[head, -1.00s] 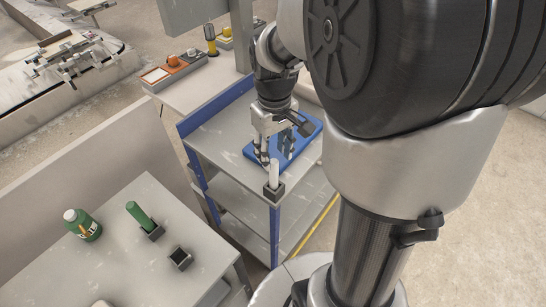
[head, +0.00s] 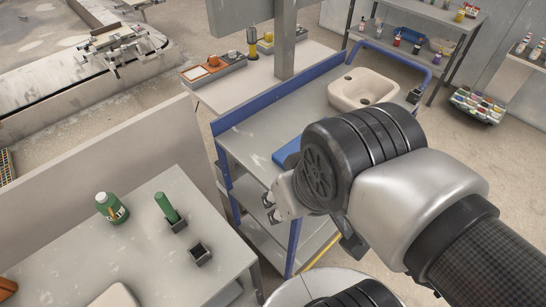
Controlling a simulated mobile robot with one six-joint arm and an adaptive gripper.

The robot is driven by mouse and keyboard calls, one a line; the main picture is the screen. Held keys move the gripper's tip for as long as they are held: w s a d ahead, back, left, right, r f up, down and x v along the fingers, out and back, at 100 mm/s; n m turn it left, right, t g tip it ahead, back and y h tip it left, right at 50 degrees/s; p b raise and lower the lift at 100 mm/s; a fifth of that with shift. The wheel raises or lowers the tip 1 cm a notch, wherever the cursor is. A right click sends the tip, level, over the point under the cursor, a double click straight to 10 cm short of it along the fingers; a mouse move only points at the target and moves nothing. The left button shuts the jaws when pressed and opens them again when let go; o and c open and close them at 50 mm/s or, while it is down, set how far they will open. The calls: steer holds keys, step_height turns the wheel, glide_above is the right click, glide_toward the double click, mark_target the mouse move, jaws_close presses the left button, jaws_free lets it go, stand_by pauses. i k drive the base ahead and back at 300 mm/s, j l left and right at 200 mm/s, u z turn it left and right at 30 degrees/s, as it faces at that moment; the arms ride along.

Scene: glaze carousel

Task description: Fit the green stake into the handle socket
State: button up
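The green stake (head: 166,206) stands slightly tilted in a small dark square holder (head: 177,226) on the grey table at the left. A second dark square socket (head: 201,255) stands just in front of it, to the right, and looks empty. I cannot tell which socket is the handle socket. My gripper (head: 269,208) is to the right of the green stake, beyond the table edge and in front of the blue-framed cart. Its fingertips look apart with nothing between them. The rest of my gripper is partly hidden by my wrist.
A green bottle (head: 112,208) stands left of the stake. The blue-framed cart (head: 262,150) carries a sink (head: 362,89) and a blue tray (head: 287,152), mostly hidden by my arm. A low partition (head: 110,150) runs behind the table. A small dark socket (head: 414,96) sits right of the sink.

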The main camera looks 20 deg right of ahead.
mark_target(254, 131)
steer(key=z, duration=1.05)
steer(key=u, duration=2)
steer(key=i+l+z, duration=0.2)
steer(key=l+z, duration=0.2)
steer(key=l, duration=0.15)
